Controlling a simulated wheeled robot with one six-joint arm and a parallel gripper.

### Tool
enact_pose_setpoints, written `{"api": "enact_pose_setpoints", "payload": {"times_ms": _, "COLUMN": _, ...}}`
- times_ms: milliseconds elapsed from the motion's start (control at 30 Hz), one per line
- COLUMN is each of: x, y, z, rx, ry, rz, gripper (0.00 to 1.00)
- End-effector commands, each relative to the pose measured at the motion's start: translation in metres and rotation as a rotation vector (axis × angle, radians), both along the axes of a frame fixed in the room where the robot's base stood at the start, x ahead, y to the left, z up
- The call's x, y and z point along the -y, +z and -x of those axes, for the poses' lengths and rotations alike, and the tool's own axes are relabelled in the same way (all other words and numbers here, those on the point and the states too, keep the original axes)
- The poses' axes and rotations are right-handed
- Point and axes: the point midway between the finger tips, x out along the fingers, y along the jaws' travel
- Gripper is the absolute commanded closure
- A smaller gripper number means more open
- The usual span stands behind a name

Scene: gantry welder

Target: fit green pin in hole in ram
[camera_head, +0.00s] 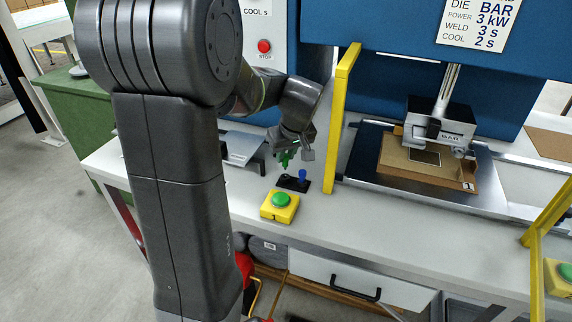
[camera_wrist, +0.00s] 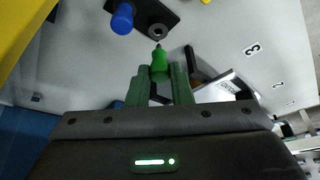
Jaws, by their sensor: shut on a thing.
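My gripper (camera_wrist: 160,84) is shut on the green pin (camera_wrist: 159,63), which sits between its green fingers with its dark tip sticking out. In the head view my gripper (camera_head: 287,157) is at the back of the bench, just above the black block (camera_head: 290,184). In the wrist view the pin tip is near an empty ringed hole in the black block (camera_wrist: 146,12), apart from it as far as I can tell. A blue pin (camera_head: 302,174) stands upright in the block. The ram (camera_head: 440,122), with a plate marked BAR, hangs at the right above a brown tray (camera_head: 400,180); its hole cannot be made out.
A yellow post (camera_head: 339,120) rises between my gripper and the ram. A yellow box with a green button (camera_head: 280,205) stands in front of the block. A grey tray (camera_head: 240,147) lies left.

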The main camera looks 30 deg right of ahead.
Motion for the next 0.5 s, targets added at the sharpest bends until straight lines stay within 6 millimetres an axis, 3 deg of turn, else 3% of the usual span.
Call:
{"api": "enact_pose_setpoints", "payload": {"times_ms": 200, "x": 0.0, "y": 0.042, "z": 0.0, "rx": 0.003, "ry": 0.0, "rz": 0.003, "gripper": 1.0}}
{"api": "enact_pose_setpoints", "payload": {"times_ms": 500, "x": 0.0, "y": 0.07, "z": 0.0, "rx": 0.001, "ry": 0.0, "rz": 0.001, "gripper": 1.0}}
